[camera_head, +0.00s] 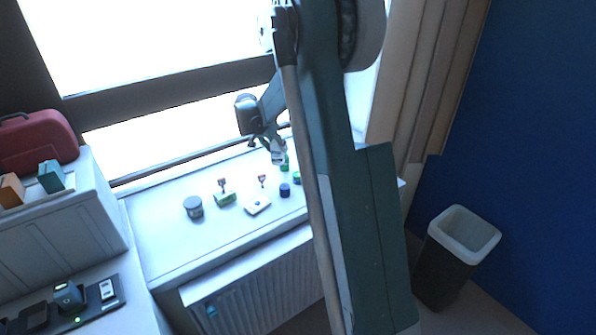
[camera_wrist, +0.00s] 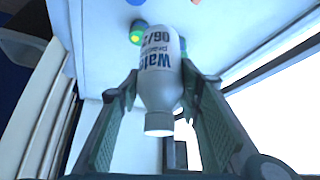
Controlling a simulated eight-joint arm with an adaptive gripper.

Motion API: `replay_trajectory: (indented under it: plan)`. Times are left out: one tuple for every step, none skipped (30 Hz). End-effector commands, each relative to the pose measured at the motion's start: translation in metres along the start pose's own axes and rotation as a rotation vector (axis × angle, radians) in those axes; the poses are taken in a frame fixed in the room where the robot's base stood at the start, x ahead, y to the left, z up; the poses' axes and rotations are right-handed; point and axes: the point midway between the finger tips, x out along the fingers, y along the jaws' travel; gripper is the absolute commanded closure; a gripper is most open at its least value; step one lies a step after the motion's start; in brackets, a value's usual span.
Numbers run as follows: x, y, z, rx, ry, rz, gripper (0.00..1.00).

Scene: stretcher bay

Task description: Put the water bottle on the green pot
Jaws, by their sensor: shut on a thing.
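A white water bottle with blue lettering (camera_wrist: 158,70) is between the two fingers of my gripper (camera_wrist: 158,95), which is shut on it. Its white cap points toward the wrist camera. In the head view my gripper holds the bottle (camera_head: 278,156) above the back of the white sill. A small green round thing (camera_head: 297,178), which looks like the green pot, stands on the sill below and right of the bottle, partly hidden by my arm. In the wrist view a green round thing (camera_wrist: 136,38) shows beyond the bottle. I cannot tell the gap between bottle and pot.
A dark blue jar (camera_head: 284,190) stands close to the green thing. A white square item (camera_head: 257,206), a green-and-white box (camera_head: 225,198) and a grey tin (camera_head: 193,207) are further left on the sill (camera_head: 160,240). A bin (camera_head: 447,262) stands on the floor at right.

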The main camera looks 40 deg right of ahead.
Motion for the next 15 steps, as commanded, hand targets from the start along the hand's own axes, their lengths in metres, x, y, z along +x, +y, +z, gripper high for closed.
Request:
replay_trajectory:
  plan:
    - [0.004, 0.01, -0.016, 0.019, 0.0, 0.012, 0.81]
    - [0.007, 0.014, -0.022, 0.028, 0.0, 0.018, 0.81]
    - [0.012, 0.02, -0.03, 0.04, 0.0, 0.025, 0.81]
    - [0.016, 0.025, -0.036, 0.048, 0.0, 0.031, 0.81]
    - [0.019, 0.029, -0.041, 0.056, 0.0, 0.036, 0.81]
    - [0.022, 0.034, -0.048, 0.065, 0.0, 0.041, 0.81]
    - [0.025, 0.038, -0.052, 0.072, 0.001, 0.046, 0.81]
    - [0.027, 0.041, -0.056, 0.078, 0.001, 0.05, 0.81]
    - [0.03, 0.045, -0.06, 0.084, 0.001, 0.054, 0.81]
    - [0.031, 0.047, -0.063, 0.088, 0.001, 0.056, 0.81]
    - [0.033, 0.049, -0.065, 0.092, 0.001, 0.059, 0.81]
    - [0.035, 0.051, -0.068, 0.096, 0.001, 0.061, 0.81]
    - [0.036, 0.052, -0.069, 0.098, 0.001, 0.063, 0.81]
    - [0.037, 0.053, -0.07, 0.1, 0.001, 0.064, 0.81]
    - [0.037, 0.055, -0.071, 0.102, 0.001, 0.065, 0.81]
